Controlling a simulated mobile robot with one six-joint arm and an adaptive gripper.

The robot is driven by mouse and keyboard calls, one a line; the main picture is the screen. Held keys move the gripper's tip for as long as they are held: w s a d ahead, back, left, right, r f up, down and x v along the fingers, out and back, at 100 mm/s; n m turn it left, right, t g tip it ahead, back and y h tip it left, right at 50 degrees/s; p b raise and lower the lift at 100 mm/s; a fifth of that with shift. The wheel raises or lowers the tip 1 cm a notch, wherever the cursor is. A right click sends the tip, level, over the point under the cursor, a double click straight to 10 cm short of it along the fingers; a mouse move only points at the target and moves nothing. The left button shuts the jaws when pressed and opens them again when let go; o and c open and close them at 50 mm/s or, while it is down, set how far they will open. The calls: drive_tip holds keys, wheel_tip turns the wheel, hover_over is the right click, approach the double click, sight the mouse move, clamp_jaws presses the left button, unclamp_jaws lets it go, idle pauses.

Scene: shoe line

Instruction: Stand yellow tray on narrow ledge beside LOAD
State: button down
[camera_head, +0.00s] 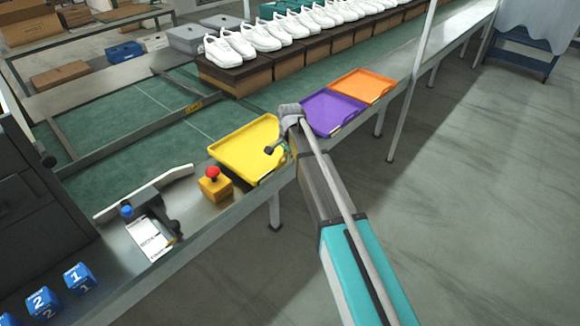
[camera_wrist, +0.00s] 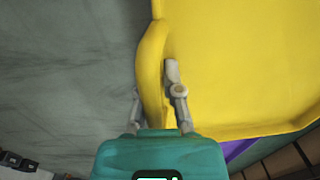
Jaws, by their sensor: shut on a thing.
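The yellow tray (camera_head: 245,143) is over the front metal ledge (camera_head: 225,212) of the line, left of the purple tray and behind the red button box. In the wrist view the yellow tray (camera_wrist: 240,60) fills the upper right. My gripper (camera_head: 279,149) is at the tray's right edge; in the wrist view its fingers (camera_wrist: 155,88) sit on either side of the yellow rim, shut on it. I cannot tell whether the tray touches the ledge. A small yellow label (camera_head: 194,107) is on the rail to the left; its word is too small to read.
A purple tray (camera_head: 331,112) and an orange tray (camera_head: 362,86) lie farther along the ledge. A yellow box with a red button (camera_head: 214,184) stands close in front of the yellow tray. White shoes on brown boxes (camera_head: 245,77) line the belt behind. Green belt (camera_head: 120,165) is clear at left.

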drive_tip(key=shift+f+b, duration=1.4)
drive_tip(key=shift+f, duration=0.35)
drive_tip(key=c, duration=0.8)
unclamp_jaws()
drive_tip(key=shift+r, duration=0.2)
drive_tip(key=r+p, duration=1.2)
drive_tip(key=shift+s+d, duration=0.25)
drive_tip(key=shift+d, duration=0.1)
drive_tip(key=shift+d, duration=0.1)
